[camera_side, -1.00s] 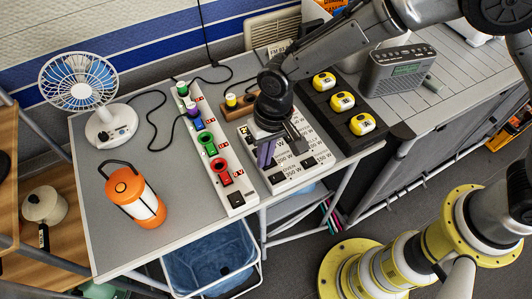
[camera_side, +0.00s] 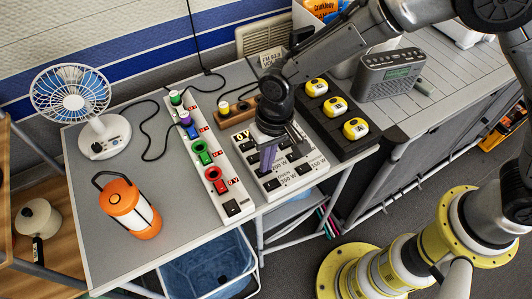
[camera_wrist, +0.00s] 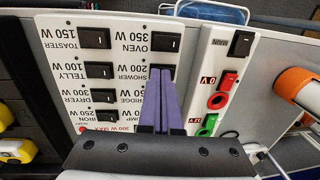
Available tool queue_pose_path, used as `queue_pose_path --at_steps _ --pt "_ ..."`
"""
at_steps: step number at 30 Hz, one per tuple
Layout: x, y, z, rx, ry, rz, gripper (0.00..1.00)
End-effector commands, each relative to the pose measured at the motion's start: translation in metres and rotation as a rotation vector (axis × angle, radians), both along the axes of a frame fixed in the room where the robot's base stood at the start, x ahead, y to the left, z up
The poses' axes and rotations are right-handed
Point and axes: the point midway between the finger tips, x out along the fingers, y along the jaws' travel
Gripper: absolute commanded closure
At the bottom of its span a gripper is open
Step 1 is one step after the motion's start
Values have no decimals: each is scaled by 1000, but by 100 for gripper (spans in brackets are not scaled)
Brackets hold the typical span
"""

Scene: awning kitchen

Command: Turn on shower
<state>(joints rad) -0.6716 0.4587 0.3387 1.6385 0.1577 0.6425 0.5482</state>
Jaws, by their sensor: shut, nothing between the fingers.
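The white switch panel (camera_wrist: 58,50) has several labelled black rocker switches in two columns. It also shows in the side view (camera_side: 309,169), on the grey table. In the wrist view the SHOWER label (camera_wrist: 132,78) is upside down, beside a black rocker switch (camera_wrist: 162,66) partly hidden by my fingertips. My gripper (camera_wrist: 161,75) has its two purple fingers closed together with nothing between them. In the side view my gripper (camera_side: 267,170) points down over the panel's left part. The fingertips are at or just above the shower switch; I cannot tell whether they touch or which way it is tipped.
A white strip (camera_side: 232,207) with coloured sockets and a MAIN switch (camera_wrist: 242,43) lies beside the panel. Yellow devices (camera_side: 334,107) sit in a black tray at the right. An orange lantern (camera_side: 131,206), a fan (camera_side: 70,92) and a radio (camera_side: 390,73) stand farther off.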

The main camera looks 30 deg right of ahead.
Motion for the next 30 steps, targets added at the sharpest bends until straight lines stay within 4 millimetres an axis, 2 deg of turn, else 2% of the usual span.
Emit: queue_pose_path --at_steps 5,15,21,25,30 --pt "1 -1 17 3 -4 0 100" --pt "2 -10 89 4 -7 -2 100" --pt "1 -14 122 3 -4 0 100" --pt "1 -16 134 2 -3 0 100" --pt "1 -17 139 1 -2 0 100"
